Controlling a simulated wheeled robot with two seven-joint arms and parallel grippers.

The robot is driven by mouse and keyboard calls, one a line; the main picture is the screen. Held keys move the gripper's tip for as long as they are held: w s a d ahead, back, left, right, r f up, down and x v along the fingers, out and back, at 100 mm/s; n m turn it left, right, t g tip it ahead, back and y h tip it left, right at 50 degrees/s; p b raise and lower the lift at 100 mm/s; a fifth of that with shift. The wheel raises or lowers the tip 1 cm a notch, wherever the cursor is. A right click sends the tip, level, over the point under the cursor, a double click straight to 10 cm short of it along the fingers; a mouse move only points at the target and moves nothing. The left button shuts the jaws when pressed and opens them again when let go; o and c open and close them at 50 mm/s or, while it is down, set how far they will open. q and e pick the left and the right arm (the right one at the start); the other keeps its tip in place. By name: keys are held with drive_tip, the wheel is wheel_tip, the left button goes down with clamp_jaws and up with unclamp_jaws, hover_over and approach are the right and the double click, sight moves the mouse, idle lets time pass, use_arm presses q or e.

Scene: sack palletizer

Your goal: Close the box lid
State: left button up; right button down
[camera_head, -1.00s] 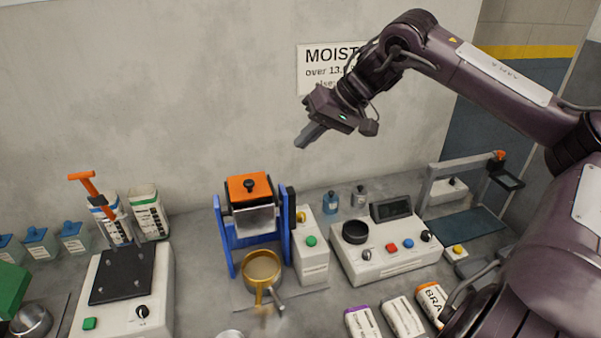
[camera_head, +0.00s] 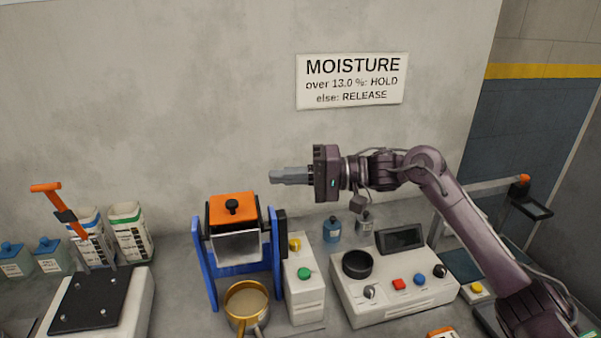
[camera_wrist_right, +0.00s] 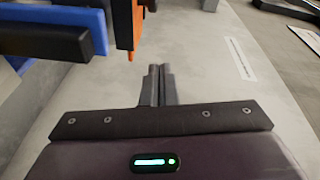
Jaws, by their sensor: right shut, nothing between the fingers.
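The box with the orange lid (camera_head: 232,208) hangs in a blue frame (camera_head: 206,275) left of centre in the head view. The lid has a black knob and appears to lie on top of the box; I cannot tell whether it is fully seated. My right gripper (camera_head: 272,177) is shut and empty, above and to the right of the lid, pointing left and apart from it. In the right wrist view its fingers (camera_wrist_right: 157,84) are together, with part of an orange thing (camera_wrist_right: 128,30) near the top. My left gripper is not in view.
A brass pan (camera_head: 246,305) stands below the blue frame. A white control unit (camera_head: 306,290) is beside the frame, and a console (camera_head: 385,290) stands further right. A white machine with a black plate (camera_head: 92,300) is at left. The wall space above the box is clear.

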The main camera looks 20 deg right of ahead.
sight(252, 205)
drive_tip(key=a, duration=0.2)
drive_tip(key=a+p, duration=0.1)
drive_tip(key=a, duration=0.1)
drive_tip(key=a+f+p, duration=0.1)
drive_tip(key=a, duration=0.1)
drive_tip(key=shift+s+a, duration=0.2)
drive_tip(key=shift+a, duration=0.1)
drive_tip(key=shift+s+a+p, duration=0.15)
drive_tip(key=shift+s+p, duration=0.1)
drive_tip(key=shift+p, duration=0.05)
drive_tip(key=shift+f, duration=0.1)
drive_tip(key=shift+w, duration=0.1)
